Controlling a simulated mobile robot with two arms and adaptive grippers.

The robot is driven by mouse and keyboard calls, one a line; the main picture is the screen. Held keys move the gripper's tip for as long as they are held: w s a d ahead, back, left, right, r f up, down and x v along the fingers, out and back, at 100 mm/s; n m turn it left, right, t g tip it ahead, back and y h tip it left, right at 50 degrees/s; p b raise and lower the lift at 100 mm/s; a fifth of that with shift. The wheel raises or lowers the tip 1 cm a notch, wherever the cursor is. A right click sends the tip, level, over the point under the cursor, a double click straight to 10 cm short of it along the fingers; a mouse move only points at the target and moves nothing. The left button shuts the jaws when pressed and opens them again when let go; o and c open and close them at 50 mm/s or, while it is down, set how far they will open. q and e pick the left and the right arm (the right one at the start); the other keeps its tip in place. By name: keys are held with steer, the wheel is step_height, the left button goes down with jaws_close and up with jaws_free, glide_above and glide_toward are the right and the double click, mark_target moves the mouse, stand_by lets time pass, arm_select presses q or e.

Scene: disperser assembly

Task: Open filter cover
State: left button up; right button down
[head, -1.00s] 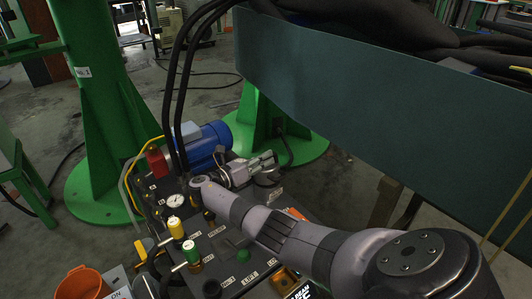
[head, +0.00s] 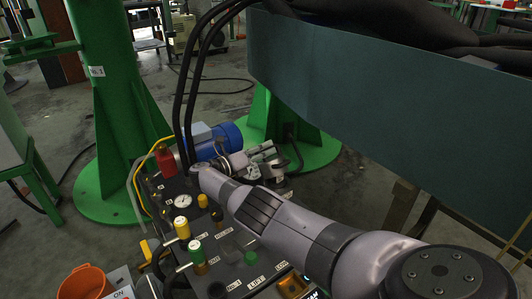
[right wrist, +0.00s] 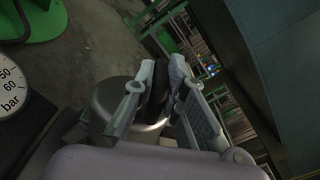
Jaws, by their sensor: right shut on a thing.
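My right gripper (head: 270,155) is at the far end of the machine panel, beside the blue motor. In the right wrist view its two fingers (right wrist: 160,95) stand on either side of a black part, closed on it. This black part (right wrist: 157,90) appears to belong to the filter cover, but its full shape is hidden by the fingers. A rounded metal body (right wrist: 108,105), apparently the filter housing, sits right beside and partly behind the left finger. I cannot tell whether the cover is lifted or turned. My left gripper is not in view.
The blue motor (head: 222,142) stands left of my right gripper. Black hoses rise from the panel, near a pressure gauge (head: 183,202) and yellow and green valves (head: 182,228). A large dark-green beam (head: 370,105) hangs above. An orange bucket (head: 85,283) is at lower left.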

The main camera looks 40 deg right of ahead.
steer(key=shift+w, duration=0.1)
steer(key=c, duration=1.6)
jaws_free()
steer(key=shift+w+r, duration=0.1)
steer(key=shift+r, duration=0.05)
steer(key=shift+r, duration=4.6)
steer(key=shift+c, duration=0.4)
